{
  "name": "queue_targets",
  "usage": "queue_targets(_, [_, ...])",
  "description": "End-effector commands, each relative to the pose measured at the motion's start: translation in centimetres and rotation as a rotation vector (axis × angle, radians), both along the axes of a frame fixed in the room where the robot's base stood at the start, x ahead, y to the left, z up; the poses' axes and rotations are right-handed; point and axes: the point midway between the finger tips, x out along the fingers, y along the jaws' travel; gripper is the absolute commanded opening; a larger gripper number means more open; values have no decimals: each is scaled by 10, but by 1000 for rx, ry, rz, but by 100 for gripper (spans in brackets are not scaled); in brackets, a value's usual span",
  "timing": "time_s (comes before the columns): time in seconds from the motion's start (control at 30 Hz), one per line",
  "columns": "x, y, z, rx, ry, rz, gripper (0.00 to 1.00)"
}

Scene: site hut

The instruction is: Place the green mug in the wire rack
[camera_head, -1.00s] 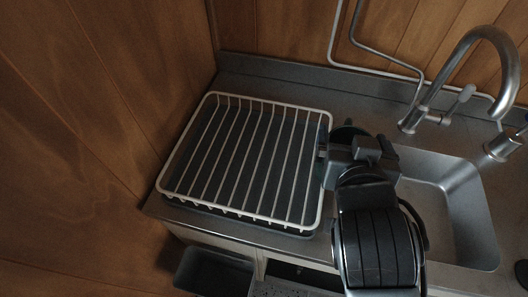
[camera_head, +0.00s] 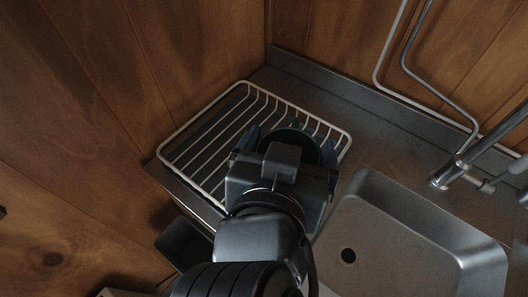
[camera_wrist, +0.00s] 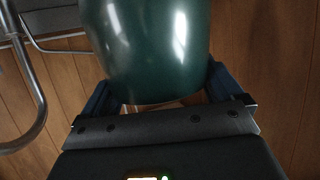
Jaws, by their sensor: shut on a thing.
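The green mug (camera_wrist: 150,50) fills the upper middle of the wrist view, between the two fingers of my gripper (camera_wrist: 160,92). My gripper is shut on it. In the head view the mug (camera_head: 291,141) shows as a dark round shape beyond my gripper (camera_head: 286,143), mostly hidden by the wrist. The white wire rack (camera_head: 191,156) stands on the counter at the left of the sink. My gripper and the mug are over the rack's right part. Whether the mug touches the rack cannot be told.
The steel sink (camera_head: 410,228) lies at the right of the rack, with a tap (camera_head: 462,166) behind it. Wooden walls (camera_head: 90,110) close in at the left and back. Pipes (camera_head: 425,70) run along the back wall. A dark bin (camera_head: 183,245) is below the counter's front edge.

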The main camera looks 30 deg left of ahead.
Motion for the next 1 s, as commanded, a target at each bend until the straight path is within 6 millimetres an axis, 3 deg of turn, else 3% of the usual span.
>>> queue_targets(0.17, [2,22,-16,1,-2,5,21])
queue_targets(0.6, [18,105,-66,2,-1,5,21])
queue_targets(0.87, [21,116,-73,1,-1,3,21])
queue_targets(1.0, [21,116,-89,1,-1,3,21])
